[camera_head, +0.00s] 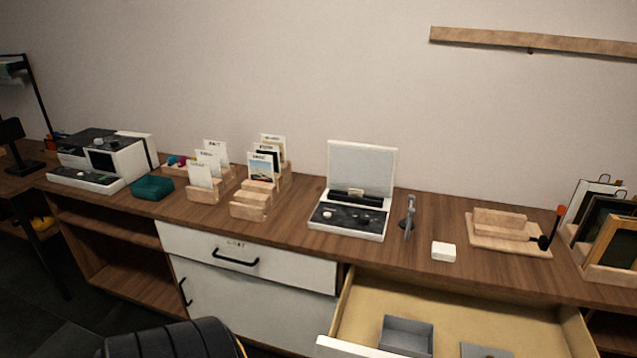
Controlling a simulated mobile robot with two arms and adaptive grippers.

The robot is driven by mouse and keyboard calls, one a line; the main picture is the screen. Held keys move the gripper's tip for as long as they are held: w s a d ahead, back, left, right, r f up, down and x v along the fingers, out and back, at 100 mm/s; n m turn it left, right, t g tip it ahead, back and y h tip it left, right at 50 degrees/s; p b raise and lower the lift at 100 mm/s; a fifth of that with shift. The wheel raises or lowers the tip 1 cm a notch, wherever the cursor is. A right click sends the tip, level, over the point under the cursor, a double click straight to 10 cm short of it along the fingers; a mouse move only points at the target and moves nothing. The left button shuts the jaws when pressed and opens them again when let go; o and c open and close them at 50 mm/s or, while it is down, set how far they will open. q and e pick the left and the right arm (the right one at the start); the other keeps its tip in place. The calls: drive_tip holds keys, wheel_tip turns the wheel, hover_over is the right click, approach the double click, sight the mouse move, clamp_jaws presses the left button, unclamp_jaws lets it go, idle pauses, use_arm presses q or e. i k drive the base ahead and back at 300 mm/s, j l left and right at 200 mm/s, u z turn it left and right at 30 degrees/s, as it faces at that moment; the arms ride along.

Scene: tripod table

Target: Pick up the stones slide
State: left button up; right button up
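Several picture cards or slides stand in stepped wooden racks on the long wooden counter. The left rack (209,193) holds a front card (200,176) with others behind it. The right rack (249,211) holds a front card with a bluish picture (260,167) and others behind; its front steps are empty. The captions are too small to read, so I cannot tell which is the stones slide. Neither of my grippers is in view.
A white device with a raised screen (361,168) stands mid-counter, a white machine (118,160) and teal box (152,188) at left. A small white box (443,252) lies above an open drawer (462,327). A black padded shape (172,342) is at the bottom. Framed pictures stand far right.

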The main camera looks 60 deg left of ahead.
sight(352, 192)
drive_tip(key=u, duration=1.6)
drive_tip(key=i+j+z, duration=0.1)
drive_tip(key=z, duration=0.35)
drive_tip(key=i+j+z, duration=0.1)
drive_tip(key=j+z, duration=0.15)
drive_tip(key=z, duration=0.2)
drive_tip(key=j+z, duration=0.25)
drive_tip(key=z, duration=0.2)
drive_tip(key=j+z, duration=0.25)
drive_tip(key=z, duration=0.25)
